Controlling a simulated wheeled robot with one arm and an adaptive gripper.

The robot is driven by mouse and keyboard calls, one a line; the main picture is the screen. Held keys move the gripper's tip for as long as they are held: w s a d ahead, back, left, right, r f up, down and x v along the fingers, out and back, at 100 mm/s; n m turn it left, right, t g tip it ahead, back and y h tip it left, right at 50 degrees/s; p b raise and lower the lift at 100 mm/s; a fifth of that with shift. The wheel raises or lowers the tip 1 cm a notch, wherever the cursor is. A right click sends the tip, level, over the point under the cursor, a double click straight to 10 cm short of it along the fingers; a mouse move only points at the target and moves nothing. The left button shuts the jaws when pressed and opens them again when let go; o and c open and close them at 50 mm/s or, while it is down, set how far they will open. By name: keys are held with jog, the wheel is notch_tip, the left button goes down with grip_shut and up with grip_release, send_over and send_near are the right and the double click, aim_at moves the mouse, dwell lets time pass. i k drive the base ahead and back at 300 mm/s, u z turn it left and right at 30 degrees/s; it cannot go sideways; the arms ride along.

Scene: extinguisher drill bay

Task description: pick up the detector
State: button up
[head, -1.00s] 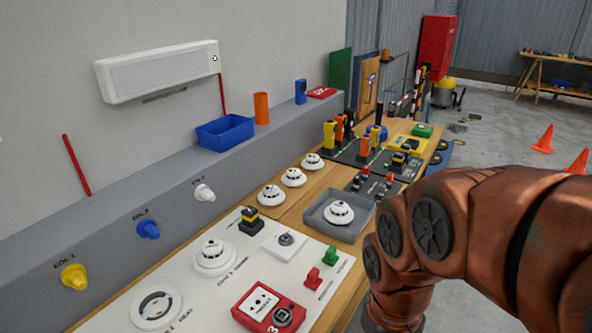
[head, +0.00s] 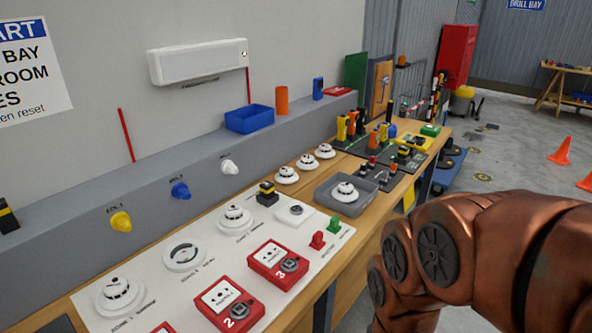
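Several white round detectors show in the head view. One detector (head: 345,191) sits in a grey tray (head: 324,203) on the wooden bench. A row of three stands behind it on the wood: a near one (head: 287,175), a middle one (head: 307,162) and a far one (head: 325,151). Two more are on the white panel (head: 262,225), one (head: 236,218) at its middle and one (head: 119,295) at its near left. Between them is an empty round base (head: 185,257). My copper-coloured arm fills the lower right. My gripper is out of frame.
Red call points numbered 2 (head: 229,303) and 3 (head: 277,263) are on the panel's front side. A blue bin (head: 249,119) and an orange cylinder (head: 281,100) stand on the grey ledge. Floor at right is open, with orange cones (head: 562,150) farther off.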

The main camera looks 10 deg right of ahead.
aim_at(306, 162)
jog(key=u, duration=0.5)
jog(key=k, duration=1.15)
jog(key=z, duration=0.05)
jog(key=i, duration=0.6)
jog(key=z, duration=0.6)
jog(key=i, duration=0.75)
jog(key=u, duration=0.8)
jog(key=i, duration=0.55)
jog(key=u, duration=0.55)
